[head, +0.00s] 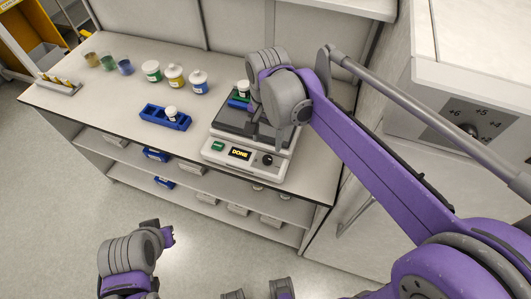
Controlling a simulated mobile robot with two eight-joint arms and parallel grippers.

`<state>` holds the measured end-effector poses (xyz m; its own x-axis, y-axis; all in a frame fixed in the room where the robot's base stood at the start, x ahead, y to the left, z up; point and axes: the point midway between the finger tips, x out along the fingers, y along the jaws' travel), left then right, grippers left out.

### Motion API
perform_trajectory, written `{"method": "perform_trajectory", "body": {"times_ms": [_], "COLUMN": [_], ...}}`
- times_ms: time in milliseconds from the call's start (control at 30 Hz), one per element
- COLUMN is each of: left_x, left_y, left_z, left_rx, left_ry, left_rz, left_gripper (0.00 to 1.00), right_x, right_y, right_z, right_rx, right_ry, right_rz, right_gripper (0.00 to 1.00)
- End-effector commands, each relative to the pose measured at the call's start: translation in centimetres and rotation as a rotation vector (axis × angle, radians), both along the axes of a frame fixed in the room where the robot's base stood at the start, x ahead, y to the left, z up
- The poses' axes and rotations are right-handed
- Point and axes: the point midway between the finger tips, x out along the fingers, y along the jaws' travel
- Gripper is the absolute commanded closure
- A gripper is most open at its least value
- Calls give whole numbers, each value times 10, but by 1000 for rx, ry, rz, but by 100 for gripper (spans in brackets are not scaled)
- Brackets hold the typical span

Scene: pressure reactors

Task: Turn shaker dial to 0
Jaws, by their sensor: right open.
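The shaker (210,158) stands on the bench near its right end. Its front panel has a green button (218,146), a display reading "DONE" (240,154) and a dark round dial (267,160) at the right. The dial's setting is too small to read. My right gripper (268,137) is open and points down just above and behind the dial, apart from it as far as I can tell. My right arm hides part of the shaker's platform. My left gripper (168,235) is low at the bottom left, away from the bench; its jaws are unclear.
A blue rack (152,117) holding a white-capped jar (171,113) sits left of the shaker. A jar (243,88) stands on the shaker's platform. Several jars and beakers line the bench's back left. A cabinet with a numbered dial (470,131) stands at the right.

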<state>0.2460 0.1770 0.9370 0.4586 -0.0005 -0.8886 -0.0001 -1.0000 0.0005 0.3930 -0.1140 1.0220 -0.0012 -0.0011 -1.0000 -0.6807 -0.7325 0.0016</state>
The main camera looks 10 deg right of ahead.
Motion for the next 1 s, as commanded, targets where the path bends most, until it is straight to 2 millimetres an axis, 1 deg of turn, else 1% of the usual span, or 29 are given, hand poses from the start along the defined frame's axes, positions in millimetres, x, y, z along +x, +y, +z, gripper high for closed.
{"method": "perform_trajectory", "body": {"times_ms": [33,200,300,400,500,600,833,867,1000], "left_x": [-1,-2,-2,-2,-2,-3,-2,-3,-3], "left_y": [0,0,0,0,0,0,0,0,0], "left_z": [-2,-5,-6,-7,-8,-8,-8,-8,-8], "left_rx": [0,0,0,0,0,0,0,0,0], "left_ry": [1,3,4,4,5,5,5,5,5], "left_rz": [0,0,0,0,0,0,0,0,0], "left_gripper": [100,100,100,100,100,100,100,100,100], "right_x": [0,0,0,0,0,0,0,0,0], "right_y": [0,0,0,0,0,0,0,0,0], "right_z": [-12,-45,-61,-73,-80,-84,-84,-84,-84], "right_rx": [0,0,1,0,0,0,0,0,0], "right_ry": [0,0,-1,-1,-1,-1,-1,-1,-1], "right_rz": [0,1,1,1,1,1,1,1,1], "right_gripper": [33,33,33,33,33,33,33,37,62]}}
